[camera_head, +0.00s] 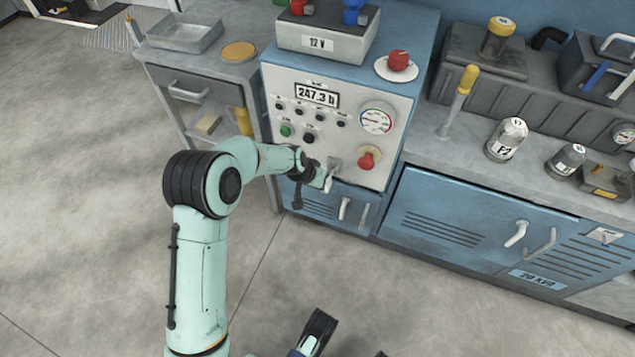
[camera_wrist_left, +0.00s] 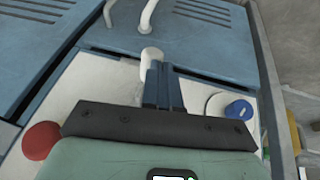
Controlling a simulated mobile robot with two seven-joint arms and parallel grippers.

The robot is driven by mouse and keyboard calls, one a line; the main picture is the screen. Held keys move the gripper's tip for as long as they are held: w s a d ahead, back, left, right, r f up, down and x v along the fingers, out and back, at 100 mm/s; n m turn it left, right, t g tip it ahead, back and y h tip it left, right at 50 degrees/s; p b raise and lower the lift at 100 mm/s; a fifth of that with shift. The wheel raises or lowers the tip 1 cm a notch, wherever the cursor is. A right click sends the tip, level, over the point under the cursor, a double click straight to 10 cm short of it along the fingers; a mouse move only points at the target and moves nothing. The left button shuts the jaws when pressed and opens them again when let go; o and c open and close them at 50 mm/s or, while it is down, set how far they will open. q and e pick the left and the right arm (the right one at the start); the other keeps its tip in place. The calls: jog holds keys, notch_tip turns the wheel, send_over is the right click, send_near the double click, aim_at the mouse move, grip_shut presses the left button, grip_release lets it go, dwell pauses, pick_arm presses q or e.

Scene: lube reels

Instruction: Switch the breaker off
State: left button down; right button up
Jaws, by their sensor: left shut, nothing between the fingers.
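The breaker is taken to be the white-handled lever (camera_head: 328,184) low on the pale control panel (camera_head: 345,113). Its handle hangs downward below a grey mount. In the left wrist view, the white handle (camera_wrist_left: 151,54) shows just beyond my fingertips, partly hidden by them. My left gripper (camera_head: 320,179) is at the lever, and its fingers (camera_wrist_left: 163,68) are shut with nothing between them. I cannot tell whether they touch the handle. Dark finger parts of my right gripper (camera_head: 345,338) show at the bottom edge, mostly cut off.
A red knob (camera_head: 367,160) sits right of the lever, below a round gauge (camera_head: 376,120). A blue knob (camera_wrist_left: 238,109) shows on the lever's other side in the wrist view. Blue cabinet doors with handles (camera_head: 516,233) lie below. The floor in front is clear.

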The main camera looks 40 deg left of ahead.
dwell(0.3)
pick_arm(q)
jog(key=shift+r+p, duration=0.6)
jog(key=shift+r, duration=0.2)
pick_arm(e)
jog(key=shift+s+r, duration=0.1)
jog(key=shift+r, duration=0.5)
jog(key=w+r+t+p, duration=0.1)
jog(key=w+r, duration=0.2)
jog(key=w, duration=0.1)
pick_arm(q)
jog(key=s+a+r+p, duration=0.1)
jog(key=s+r+p, duration=0.1)
jog(key=s+r, duration=0.6)
jog(key=shift+s+a+r+p, duration=0.15)
jog(key=shift+s+a+p, duration=0.2)
jog(key=shift+s, duration=0.85)
pick_arm(e)
jog(key=s+a+r, duration=0.2)
jog(key=s+a, duration=0.2)
jog(key=s, duration=0.1)
jog(key=shift+s+r+n+g+y, duration=0.15)
jog(key=shift+s+n+g+y, duration=0.15)
jog(key=shift+g, duration=0.1)
jog(key=shift+a, duration=0.1)
